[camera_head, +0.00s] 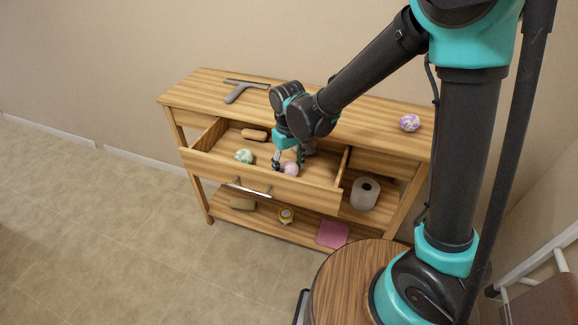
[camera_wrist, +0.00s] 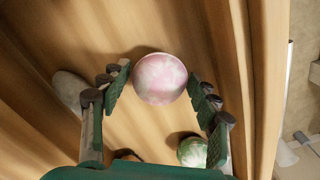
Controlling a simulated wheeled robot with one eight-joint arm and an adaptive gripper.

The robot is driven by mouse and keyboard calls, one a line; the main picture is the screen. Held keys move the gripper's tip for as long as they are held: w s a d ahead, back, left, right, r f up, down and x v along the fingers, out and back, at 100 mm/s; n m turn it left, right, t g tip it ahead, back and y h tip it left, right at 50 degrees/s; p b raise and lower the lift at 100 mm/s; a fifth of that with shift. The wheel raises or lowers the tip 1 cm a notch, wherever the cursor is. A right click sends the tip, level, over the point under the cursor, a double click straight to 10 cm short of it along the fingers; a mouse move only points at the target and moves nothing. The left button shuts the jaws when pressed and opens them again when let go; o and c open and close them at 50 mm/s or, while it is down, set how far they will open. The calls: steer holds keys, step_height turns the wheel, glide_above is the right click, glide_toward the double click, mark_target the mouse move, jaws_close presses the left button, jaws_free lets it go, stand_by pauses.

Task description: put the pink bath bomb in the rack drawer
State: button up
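The pink bath bomb (camera_head: 290,168) lies inside the pulled-out rack drawer (camera_head: 318,196). In the wrist view the pink bath bomb (camera_wrist: 160,78) sits between my fingertips, toward their far end. My gripper (camera_head: 287,165) reaches down into the drawer; in the wrist view its fingers (camera_wrist: 160,95) are spread, with narrow gaps seeming to show on both sides of the ball. The ball appears to rest on the drawer floor, apart from the walls.
A green-white ball (camera_head: 244,156) and a tan block (camera_head: 254,134) share the drawer. A purple ball (camera_head: 410,122) and a grey angled tool (camera_head: 241,91) lie on the rack top. A paper roll (camera_head: 365,193) stands right of the drawer. A pink cloth (camera_head: 333,234) lies on the bottom shelf.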

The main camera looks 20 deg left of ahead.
mark_target(288, 164)
steer(key=shift+o, duration=0.4)
step_height(288, 164, up, 12)
steer(key=shift+r, duration=0.15)
stand_by(0.3)
steer(key=w+d+f+m+t+y, duration=0.1)
steer(key=w+d+f+m, duration=0.15)
steer(key=d, duration=0.75)
steer(key=w+d+f+m+t, duration=0.1)
steer(key=d+f+m, duration=0.15)
steer(key=d, duration=0.85)
steer(key=s+d+f+m+t, duration=0.1)
steer(key=s+d+f+m, duration=0.1)
steer(key=d, duration=0.6)
steer(key=s+d+f+m+t, duration=0.1)
steer(key=s+d+f+m, duration=0.2)
steer(key=s+d, duration=0.2)
steer(key=d, duration=0.3)
steer(key=shift+s+f+h, duration=0.15)
steer(key=shift+s+h, duration=0.05)
steer(key=shift+h, duration=0.2)
steer(key=shift+a, duration=0.1)
steer(key=shift+c, duration=0.4)
